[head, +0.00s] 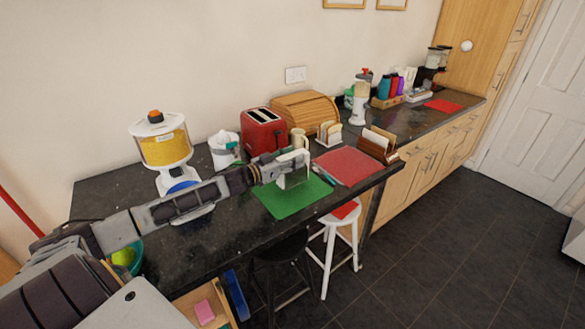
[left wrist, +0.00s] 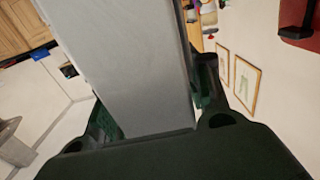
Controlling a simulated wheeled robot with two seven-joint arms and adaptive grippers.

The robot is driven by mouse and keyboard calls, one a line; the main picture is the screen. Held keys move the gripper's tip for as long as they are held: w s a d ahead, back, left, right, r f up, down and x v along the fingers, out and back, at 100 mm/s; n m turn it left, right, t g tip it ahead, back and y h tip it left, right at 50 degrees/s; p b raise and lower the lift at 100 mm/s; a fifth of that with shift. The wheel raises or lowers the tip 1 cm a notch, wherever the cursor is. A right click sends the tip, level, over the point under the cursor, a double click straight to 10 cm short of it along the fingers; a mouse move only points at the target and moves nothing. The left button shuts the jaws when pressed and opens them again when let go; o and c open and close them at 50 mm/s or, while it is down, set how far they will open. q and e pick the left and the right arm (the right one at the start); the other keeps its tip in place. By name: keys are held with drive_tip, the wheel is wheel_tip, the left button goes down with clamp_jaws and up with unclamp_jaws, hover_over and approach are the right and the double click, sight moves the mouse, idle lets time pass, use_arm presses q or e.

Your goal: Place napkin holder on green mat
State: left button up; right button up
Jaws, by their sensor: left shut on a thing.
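The green mat (head: 285,199) lies flat on the dark counter near its front edge. My left gripper (head: 270,168) is over the back part of the mat, its arm reaching in from the left. It is shut on a pale grey, flat-sided napkin holder (head: 294,168). In the left wrist view the napkin holder (left wrist: 130,65) is a broad grey slab between the two fingers (left wrist: 150,110). It is over the mat; I cannot tell whether its lower edge touches it. My right gripper is not in view.
A red toaster (head: 264,130) and a white canister (head: 223,150) stand behind the mat. A red mat (head: 349,165) and a brown rack with white sheets (head: 378,144) are to the right. A yellow-filled dispenser (head: 163,148) stands left, beside my arm. The mat's front part is clear.

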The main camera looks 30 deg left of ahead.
use_arm(q)
drive_tip(key=shift+f, duration=1.85)
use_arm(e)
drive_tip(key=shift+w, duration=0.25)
use_arm(q)
drive_tip(key=o, duration=1.2)
drive_tip(key=shift+f, duration=0.1)
drive_tip(key=shift+s, duration=0.1)
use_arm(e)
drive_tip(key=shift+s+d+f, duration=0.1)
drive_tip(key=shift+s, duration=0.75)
use_arm(q)
drive_tip(key=shift+s, duration=0.1)
